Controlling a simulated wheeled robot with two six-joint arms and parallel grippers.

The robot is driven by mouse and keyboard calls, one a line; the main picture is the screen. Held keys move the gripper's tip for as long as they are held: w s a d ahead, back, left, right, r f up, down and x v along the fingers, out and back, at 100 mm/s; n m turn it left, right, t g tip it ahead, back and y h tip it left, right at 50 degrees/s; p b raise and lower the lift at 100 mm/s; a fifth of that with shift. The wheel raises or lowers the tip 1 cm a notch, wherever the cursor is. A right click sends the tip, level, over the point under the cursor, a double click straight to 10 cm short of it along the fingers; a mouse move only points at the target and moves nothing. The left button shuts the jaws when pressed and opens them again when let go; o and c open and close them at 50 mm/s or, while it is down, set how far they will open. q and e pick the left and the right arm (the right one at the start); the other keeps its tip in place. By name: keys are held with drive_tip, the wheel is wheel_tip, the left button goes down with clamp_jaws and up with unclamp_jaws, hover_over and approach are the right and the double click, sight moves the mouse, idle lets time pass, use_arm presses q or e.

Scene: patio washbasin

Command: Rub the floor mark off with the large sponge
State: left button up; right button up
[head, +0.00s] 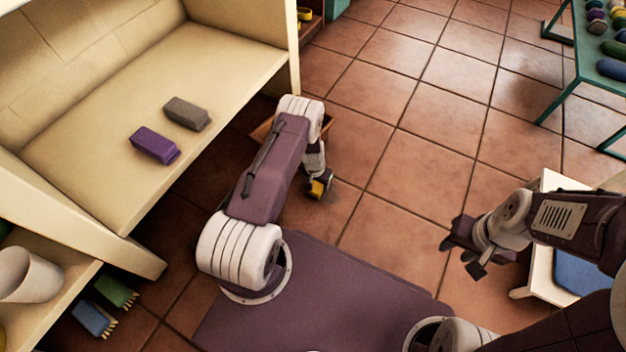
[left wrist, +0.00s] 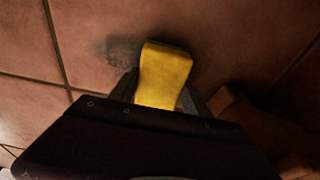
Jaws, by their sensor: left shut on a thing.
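The large sponge (left wrist: 165,73) is yellow and slightly waisted, and my left gripper (left wrist: 160,98) is shut on it. In the head view the sponge (head: 317,188) shows small and partly hidden at the end of my left gripper (head: 318,180), low by the tiled floor. The floor mark (left wrist: 118,50) is a dark smudge on the tiles, beside and partly behind the sponge in the left wrist view. I cannot tell whether the sponge touches the floor. My right gripper (head: 466,254) is open and empty over the floor at the right.
A purple block (head: 155,146) and a grey block (head: 187,113) lie on the cream bench at the left. Two brushes (head: 115,291) and a white cup (head: 28,275) are below left. A small blue-topped stool (head: 585,275) stands right. Open tiles lie at centre.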

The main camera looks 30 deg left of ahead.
sight(333, 202)
use_arm(q)
drive_tip(key=shift+s+d, duration=0.2)
drive_tip(key=shift+d, duration=1.55)
drive_tip(key=shift+d+r, duration=0.1)
drive_tip(key=shift+d, duration=3.9)
drive_tip(key=s+p, duration=0.3)
drive_tip(key=p, duration=0.8)
drive_tip(key=shift+r+p, duration=0.15)
drive_tip(key=shift+p, duration=0.15)
drive_tip(key=shift+s+a+p, duration=0.1)
drive_tip(key=shift+s+p, duration=0.05)
drive_tip(key=shift+p, duration=0.15)
drive_tip(key=shift+f, duration=0.2)
drive_tip(key=shift+a+f, duration=0.1)
drive_tip(key=shift+a+f+b, duration=0.2)
drive_tip(key=shift+a+b, duration=0.75)
drive_tip(key=shift+a, duration=0.3)
drive_tip(key=shift+a+r, duration=0.15)
drive_tip(key=shift+a, duration=0.2)
